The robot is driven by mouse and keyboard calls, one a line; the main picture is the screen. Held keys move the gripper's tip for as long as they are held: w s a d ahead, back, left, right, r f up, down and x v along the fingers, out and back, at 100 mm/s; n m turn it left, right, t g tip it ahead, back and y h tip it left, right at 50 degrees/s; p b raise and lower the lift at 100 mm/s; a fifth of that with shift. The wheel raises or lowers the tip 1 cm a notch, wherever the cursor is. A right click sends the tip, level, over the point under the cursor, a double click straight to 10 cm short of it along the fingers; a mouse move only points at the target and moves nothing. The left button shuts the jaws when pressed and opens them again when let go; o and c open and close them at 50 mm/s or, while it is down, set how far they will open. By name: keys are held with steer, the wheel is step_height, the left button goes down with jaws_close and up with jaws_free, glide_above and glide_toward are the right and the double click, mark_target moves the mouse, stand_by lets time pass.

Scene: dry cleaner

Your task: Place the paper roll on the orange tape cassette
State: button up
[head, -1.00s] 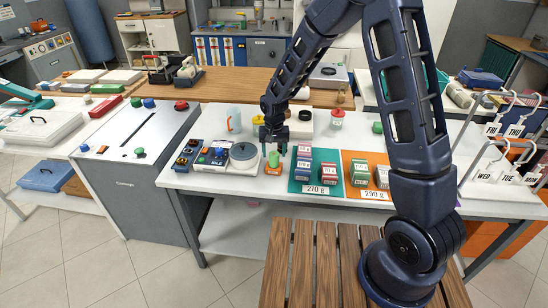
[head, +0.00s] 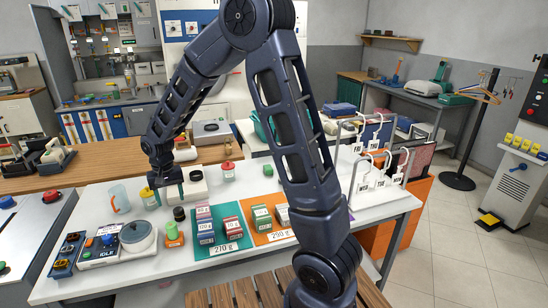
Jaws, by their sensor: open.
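A small green cylinder (head: 171,228), which looks like the paper roll, stands upright on a low orange block (head: 174,241), which looks like the tape cassette. Both are near the front of the white table, right of the grey round dial device. My gripper (head: 168,194) is open, pointing down, above and behind the green cylinder and apart from it. Nothing shows between its fingers. The exact fit of the cylinder on the orange block is too small to tell.
Dark cylinders (head: 179,214) stand just behind and right of the orange block. A green mat (head: 227,240) with small boxes lies to the right. A clear blue-handled mug (head: 120,199), a yellow-lidded jar (head: 149,198) and a cream object (head: 196,190) stand behind.

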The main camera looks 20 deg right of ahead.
steer(key=s+d+r+m+t, duration=0.1)
steer(key=s+d+r, duration=0.1)
steer(key=d+r, duration=0.7)
steer(key=s+d+r+t, duration=0.1)
steer(key=d+r, duration=0.5)
steer(key=d, duration=0.6)
steer(key=s+d+r+t, duration=0.1)
steer(key=s+d+r, duration=0.1)
steer(key=s+d, duration=0.6)
steer(key=s+d+r+t, duration=0.1)
steer(key=s+d+r, duration=0.2)
steer(key=s+d, duration=0.4)
steer(key=shift+s+d+r+m, duration=0.3)
steer(key=shift+s+d+m, duration=0.1)
steer(key=shift+s, duration=0.35)
